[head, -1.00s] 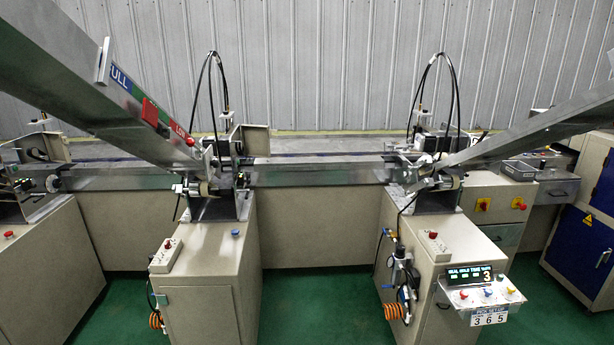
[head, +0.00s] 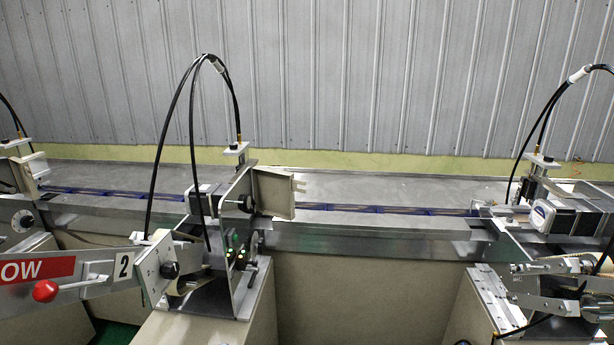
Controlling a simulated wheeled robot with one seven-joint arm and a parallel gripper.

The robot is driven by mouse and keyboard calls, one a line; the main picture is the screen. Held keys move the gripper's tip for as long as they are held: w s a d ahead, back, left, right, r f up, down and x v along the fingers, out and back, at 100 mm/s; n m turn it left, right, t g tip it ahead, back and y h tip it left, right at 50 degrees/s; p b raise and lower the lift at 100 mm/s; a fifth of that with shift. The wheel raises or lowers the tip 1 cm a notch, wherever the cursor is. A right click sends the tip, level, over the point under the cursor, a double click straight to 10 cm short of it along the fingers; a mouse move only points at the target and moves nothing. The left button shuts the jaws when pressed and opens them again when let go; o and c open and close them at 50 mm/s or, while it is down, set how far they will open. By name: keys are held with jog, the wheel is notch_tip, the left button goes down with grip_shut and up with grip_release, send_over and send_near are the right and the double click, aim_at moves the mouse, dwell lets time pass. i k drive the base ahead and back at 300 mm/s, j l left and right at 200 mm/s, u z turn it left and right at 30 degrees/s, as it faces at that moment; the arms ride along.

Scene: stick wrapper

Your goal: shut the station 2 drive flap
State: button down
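The station with the number 2 plate (head: 123,265) stands left of centre in the head view. A beige plate, which looks like its drive flap (head: 276,193), stands upright at the right of the station's metal side plate (head: 240,225). It sticks out to the right over the conveyor edge, apparently swung open. A black knob (head: 246,203) sits beside it, and a grey motor (head: 203,197) is on the other side of the side plate. My gripper is not in the view.
The conveyor (head: 390,190) runs across behind the stations, with a metal front rail (head: 370,240). A black cable loop (head: 205,75) rises above station 2. A chute with a red knob (head: 45,290) juts in at lower left. Another station's motor (head: 565,217) is at right.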

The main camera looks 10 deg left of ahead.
aim_at(274, 190)
jog(key=i+u, duration=0.1)
jog(key=i, duration=0.55)
jog(key=i+l+u, duration=0.15)
jog(key=i, duration=0.5)
jog(key=i+l+u, duration=0.1)
jog(key=i, duration=0.55)
jog(key=i+u, duration=0.2)
jog(key=u, duration=1.85)
jog(key=i, duration=0.4)
jog(key=u, duration=0.05)
